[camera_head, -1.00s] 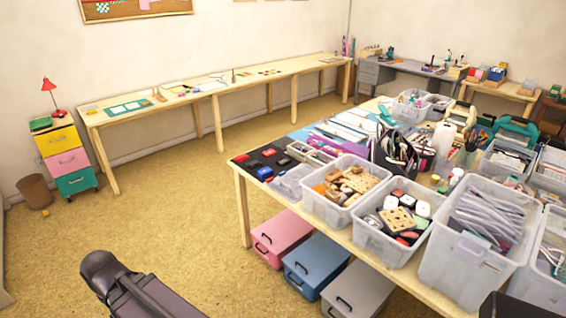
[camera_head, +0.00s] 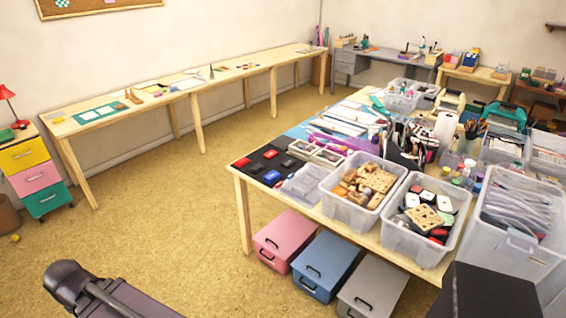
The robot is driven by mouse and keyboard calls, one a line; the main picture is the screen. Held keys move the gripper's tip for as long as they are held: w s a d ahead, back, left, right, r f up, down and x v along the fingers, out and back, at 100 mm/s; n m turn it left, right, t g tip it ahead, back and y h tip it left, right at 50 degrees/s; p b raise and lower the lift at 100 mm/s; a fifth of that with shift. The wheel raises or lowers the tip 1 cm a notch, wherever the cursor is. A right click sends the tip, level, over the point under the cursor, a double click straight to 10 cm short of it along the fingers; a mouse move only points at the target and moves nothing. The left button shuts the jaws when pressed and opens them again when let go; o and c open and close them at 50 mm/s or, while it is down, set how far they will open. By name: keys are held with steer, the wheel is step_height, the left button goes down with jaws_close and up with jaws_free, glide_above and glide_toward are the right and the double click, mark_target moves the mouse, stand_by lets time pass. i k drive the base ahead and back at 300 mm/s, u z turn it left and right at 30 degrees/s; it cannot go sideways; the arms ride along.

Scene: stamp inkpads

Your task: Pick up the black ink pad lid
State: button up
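Several small ink pads, black, red and blue, lie at the near left corner of the large wooden table (camera_head: 240,182). At this distance I cannot tell which dark piece is the black ink pad lid. Part of my arm shows at the bottom left, well apart from the table. My gripper's fingers are not in view.
Clear bins of wooden stamps (camera_head: 347,213) and stamp pads (camera_head: 396,237) crowd the table's near side. Pink (camera_head: 284,238), blue (camera_head: 325,264) and grey (camera_head: 374,287) boxes stand beneath. A long bench (camera_head: 190,92) lines the back wall. The carpet left of the table is clear.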

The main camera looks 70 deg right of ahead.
mark_target(288, 163)
steer(key=u, duration=0.05)
steer(key=i, duration=2.6)
steer(key=u, duration=0.55)
steer(key=k, duration=0.1)
steer(key=z, duration=3.25)
